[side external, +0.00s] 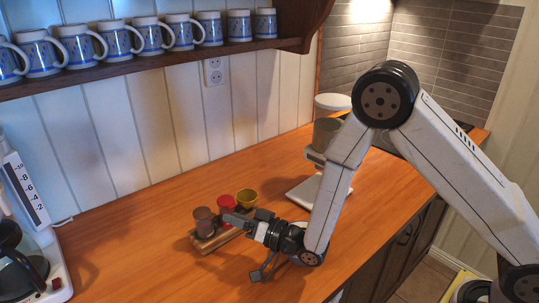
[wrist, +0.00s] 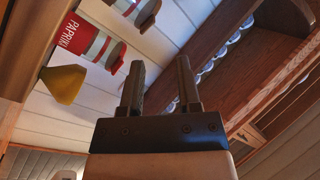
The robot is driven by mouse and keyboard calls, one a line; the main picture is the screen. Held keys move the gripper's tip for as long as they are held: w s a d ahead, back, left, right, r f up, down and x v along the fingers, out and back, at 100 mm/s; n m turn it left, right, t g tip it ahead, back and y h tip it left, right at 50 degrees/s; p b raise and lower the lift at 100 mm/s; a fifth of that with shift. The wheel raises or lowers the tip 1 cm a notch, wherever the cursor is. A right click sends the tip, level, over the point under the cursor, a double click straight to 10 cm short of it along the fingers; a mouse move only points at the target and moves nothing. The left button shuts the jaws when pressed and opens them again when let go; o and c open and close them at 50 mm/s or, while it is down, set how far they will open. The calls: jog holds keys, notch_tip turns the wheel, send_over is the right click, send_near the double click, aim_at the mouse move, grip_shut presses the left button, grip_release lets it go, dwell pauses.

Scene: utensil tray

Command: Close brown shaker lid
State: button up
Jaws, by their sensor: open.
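The brown shaker (side external: 203,224) stands at the left end of a small wooden rack (side external: 207,247) on the counter. I cannot tell from the side view how its lid sits. In the wrist view a brown cap (wrist: 149,15) shows at the top, beyond the red one. My gripper (side external: 243,216) is low over the rack, pointing left, just right of the brown shaker and apart from it. In the wrist view its two fingers (wrist: 158,85) are spread with nothing between them.
A red shaker (side external: 227,203) and a yellow shaker (side external: 246,198) stand behind my gripper. A white coffee machine (side external: 45,240) is at far left, a white appliance (side external: 303,191) at right. A mug shelf (side external: 150,62) hangs above.

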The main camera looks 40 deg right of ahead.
aim_at(210, 215)
jog(key=s+m, duration=0.1)
jog(key=m, duration=0.2)
jog(key=d+m, duration=0.1)
jog(key=m, duration=0.3)
jog(key=s+f+m+g, duration=0.1)
jog(key=m, duration=0.2)
jog(key=shift+s+d+m+h, duration=0.15)
jog(key=shift+s+m+h, duration=0.15)
jog(key=shift+s+m, duration=0.1)
jog(key=shift+w, duration=0.2)
jog(key=shift+x, duration=3.8)
